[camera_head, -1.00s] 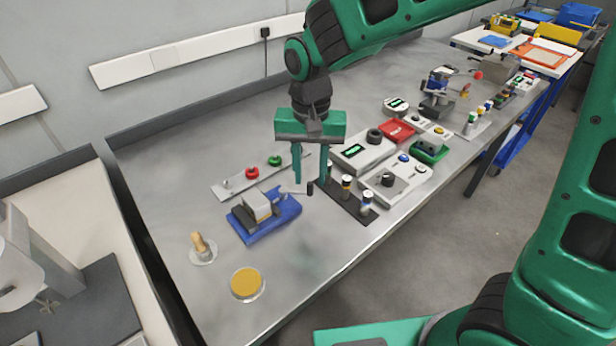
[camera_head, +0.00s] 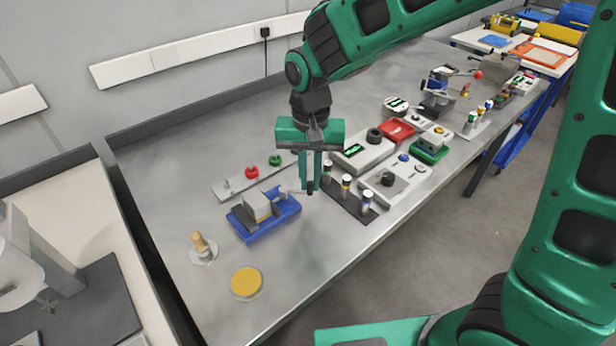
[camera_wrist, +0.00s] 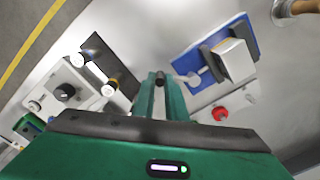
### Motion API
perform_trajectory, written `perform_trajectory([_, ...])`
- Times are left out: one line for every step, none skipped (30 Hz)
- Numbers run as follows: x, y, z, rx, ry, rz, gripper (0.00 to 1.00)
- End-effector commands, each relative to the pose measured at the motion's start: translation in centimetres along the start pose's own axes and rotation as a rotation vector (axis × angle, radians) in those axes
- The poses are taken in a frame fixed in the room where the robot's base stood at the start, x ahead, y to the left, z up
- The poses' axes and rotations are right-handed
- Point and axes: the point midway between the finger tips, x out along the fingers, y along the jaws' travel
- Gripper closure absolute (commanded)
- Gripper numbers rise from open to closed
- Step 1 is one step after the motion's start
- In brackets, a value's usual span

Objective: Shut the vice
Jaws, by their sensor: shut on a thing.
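The vice has a blue base (camera_head: 282,221) and dark grey jaws, and sits near the left part of the bench. A pale block (camera_head: 256,205) stands at its jaws; whether any gap is left there I cannot tell. In the wrist view the blue base (camera_wrist: 243,28) and the pale block (camera_wrist: 235,62) are at upper right. A thin crank arm reaches from the vice towards my gripper (camera_head: 310,186). My gripper is shut on the crank's black handle (camera_wrist: 160,77), whose end shows between the fingertips; the fingers hide the rest.
A strip with a red knob (camera_head: 252,173) and a green knob (camera_head: 275,160) lies behind the vice. A dark rack (camera_head: 348,205) with several capped vials stands close to the right of my gripper. A yellow disc (camera_head: 247,282) lies in front, with bare bench beside it.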

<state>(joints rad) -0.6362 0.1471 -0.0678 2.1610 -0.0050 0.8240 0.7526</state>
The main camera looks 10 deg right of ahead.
Motion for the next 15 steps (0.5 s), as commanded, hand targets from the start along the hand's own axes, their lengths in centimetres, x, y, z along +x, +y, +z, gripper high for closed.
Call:
perform_trajectory([0.0,0.0,-0.2,-0.015,0.001,-0.002,1.0])
perform_trajectory([0.0,0.0,-0.2,-0.025,0.001,-0.002,1.0])
perform_trajectory([0.0,0.0,-0.4,-0.044,0.001,-0.001,1.0])
perform_trajectory([0.0,0.0,-0.5,-0.058,0.001,-0.001,1.0])
perform_trajectory([0.0,0.0,-0.6,-0.076,0.001,-0.001,1.0])
perform_trajectory([0.0,0.0,-0.8,-0.101,0.001,-0.001,1.0])
perform_trajectory([0.0,-0.1,-0.9,-0.121,0.002,-0.001,1.0])
perform_trajectory([0.0,-0.1,-1.1,-0.142,0.002,-0.002,1.0])
perform_trajectory([-0.1,-0.1,-1.2,-0.172,0.002,-0.002,1.0])
perform_trajectory([-0.1,-0.1,-1.4,-0.196,0.002,-0.002,1.0])
perform_trajectory([-0.1,-0.1,-1.5,-0.219,0.002,-0.002,1.0])
perform_trajectory([-0.1,-0.2,-1.7,-0.251,0.002,-0.001,1.0])
perform_trajectory([-0.1,-0.2,-1.9,-0.274,0.002,-0.001,1.0])
perform_trajectory([-0.1,-0.2,-2.0,-0.296,0.003,-0.001,1.0])
perform_trajectory([-0.1,-0.3,-2.2,-0.327,0.003,-0.001,1.0])
